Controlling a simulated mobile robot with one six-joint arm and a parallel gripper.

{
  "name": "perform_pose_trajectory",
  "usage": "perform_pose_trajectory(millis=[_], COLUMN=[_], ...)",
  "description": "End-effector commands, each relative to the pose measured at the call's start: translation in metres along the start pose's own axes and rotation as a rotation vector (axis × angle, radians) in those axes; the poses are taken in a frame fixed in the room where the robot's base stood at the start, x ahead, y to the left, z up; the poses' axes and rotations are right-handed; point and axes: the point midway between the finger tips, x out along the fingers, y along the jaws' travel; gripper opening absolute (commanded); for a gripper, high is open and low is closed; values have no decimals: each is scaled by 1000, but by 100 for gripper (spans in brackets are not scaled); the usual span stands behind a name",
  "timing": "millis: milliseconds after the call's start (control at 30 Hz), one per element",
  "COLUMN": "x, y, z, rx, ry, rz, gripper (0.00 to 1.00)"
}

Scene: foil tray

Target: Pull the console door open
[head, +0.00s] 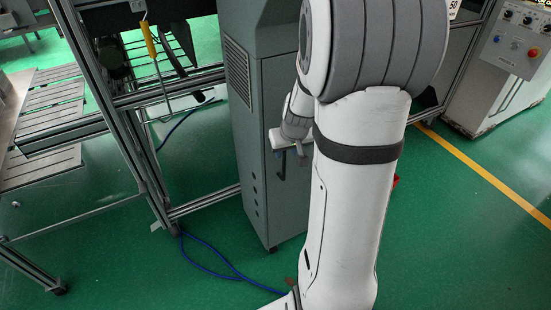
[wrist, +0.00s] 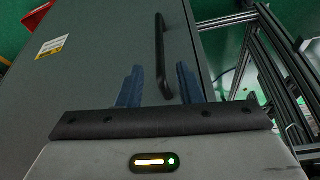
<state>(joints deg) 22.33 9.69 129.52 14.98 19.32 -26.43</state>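The console (head: 245,110) is a tall grey cabinet in the middle of the head view, partly hidden by my arm. Its door (wrist: 95,65) fills much of the wrist view and looks closed. A black bar handle (wrist: 161,45) runs up the door near its right edge in that view. My gripper (wrist: 158,72) is open, with one bluish finger on each side of the handle's lower end in the picture. I cannot tell whether the fingers reach around the bar or touch it. In the head view my gripper (head: 290,158) is small beside the console front.
A metal frame rack (head: 150,190) stands left of the console. A blue cable (head: 215,255) lies on the green floor. A white control box (head: 500,70) stands at the right, near a yellow floor line (head: 480,170). A yellow label (wrist: 53,46) is on the door.

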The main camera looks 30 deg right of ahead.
Motion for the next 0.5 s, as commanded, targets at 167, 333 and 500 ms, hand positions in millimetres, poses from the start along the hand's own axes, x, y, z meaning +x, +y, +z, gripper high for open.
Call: perform_pose_trajectory(millis=[167,333,500], x=[33,50,55], y=[0,0,0], z=[2,1,1], rx=[0,0,1], ry=[-5,-2,-1], rz=[-1,-1,0], gripper=[33,33,33])
